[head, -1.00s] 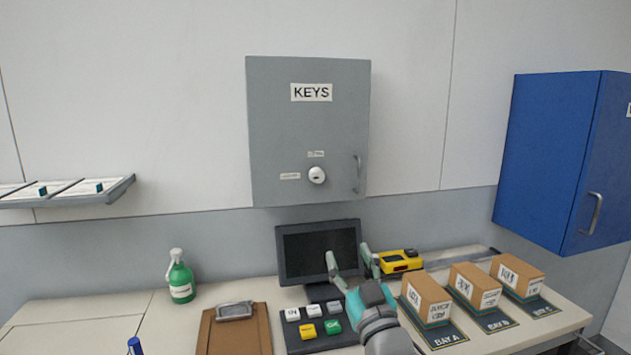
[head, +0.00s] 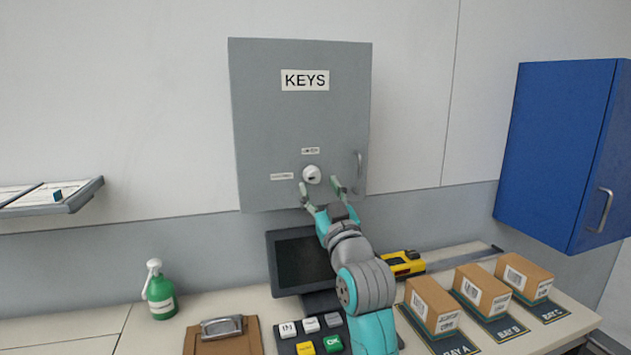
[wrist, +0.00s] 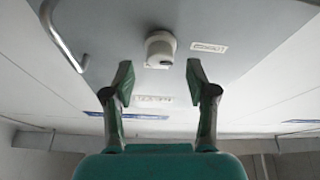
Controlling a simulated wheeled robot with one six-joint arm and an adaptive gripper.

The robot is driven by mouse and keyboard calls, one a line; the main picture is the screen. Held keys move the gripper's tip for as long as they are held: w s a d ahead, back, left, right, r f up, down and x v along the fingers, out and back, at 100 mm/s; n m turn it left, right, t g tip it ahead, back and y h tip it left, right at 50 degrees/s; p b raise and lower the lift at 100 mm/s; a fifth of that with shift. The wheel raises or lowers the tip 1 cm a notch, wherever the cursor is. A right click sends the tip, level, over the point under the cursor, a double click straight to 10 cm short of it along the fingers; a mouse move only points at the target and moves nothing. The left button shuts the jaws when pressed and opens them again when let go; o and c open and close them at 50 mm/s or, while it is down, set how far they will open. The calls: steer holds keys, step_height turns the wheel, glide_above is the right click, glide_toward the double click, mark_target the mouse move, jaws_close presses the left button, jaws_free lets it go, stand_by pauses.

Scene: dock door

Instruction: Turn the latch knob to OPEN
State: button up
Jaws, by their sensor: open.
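The white round latch knob (head: 311,174) sits on the front of the grey KEYS cabinet (head: 265,115). One small label (head: 310,151) is above the knob and another (head: 282,176) is to its left; their words are too small to read. A dark mark shows on the knob's face. My gripper (head: 321,188) is open and empty, just below the knob, with one finger toward each side. In the wrist view the knob (wrist: 160,48) is beyond and between the fingertips, apart from both.
The cabinet's bar handle (head: 358,171) is close to the right of my gripper. Below are a dark monitor (head: 298,262), a keypad (head: 310,335) and a yellow device (head: 404,263). Boxes (head: 482,293) stand at right. A blue cabinet (head: 555,150) hangs at far right.

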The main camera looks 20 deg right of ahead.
mark_target(315, 178)
steer(key=shift+x, duration=1.6)
jaws_close()
